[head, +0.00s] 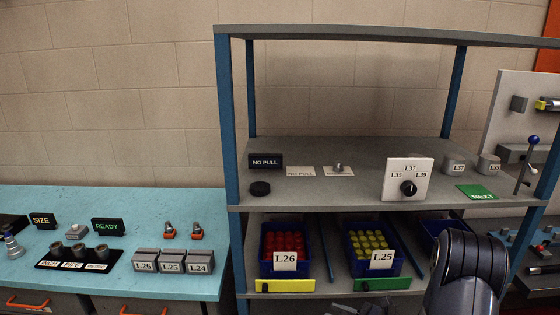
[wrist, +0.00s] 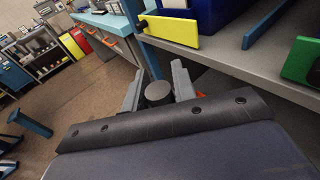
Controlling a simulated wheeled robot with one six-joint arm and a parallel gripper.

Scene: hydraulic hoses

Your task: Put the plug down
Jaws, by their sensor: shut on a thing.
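In the wrist view my gripper (wrist: 157,80) has its two grey fingers on either side of a round grey plug (wrist: 158,93), seen end-on, and is shut on it. The plug is held in the air, in front of and below the shelf edge. A small orange part shows behind the right finger; I cannot tell what it belongs to. In the head view my dark arm rises at the bottom right, and the plug cannot be made out there.
A shelf rack (head: 330,205) holds a red-filled bin (head: 285,262) labelled L26 and a yellow-filled bin (head: 382,260) labelled L25. A teal bench (head: 110,208) at left carries grey labelled blocks (head: 172,262) and two orange-based fittings (head: 168,231). Bare bench surface lies between its items.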

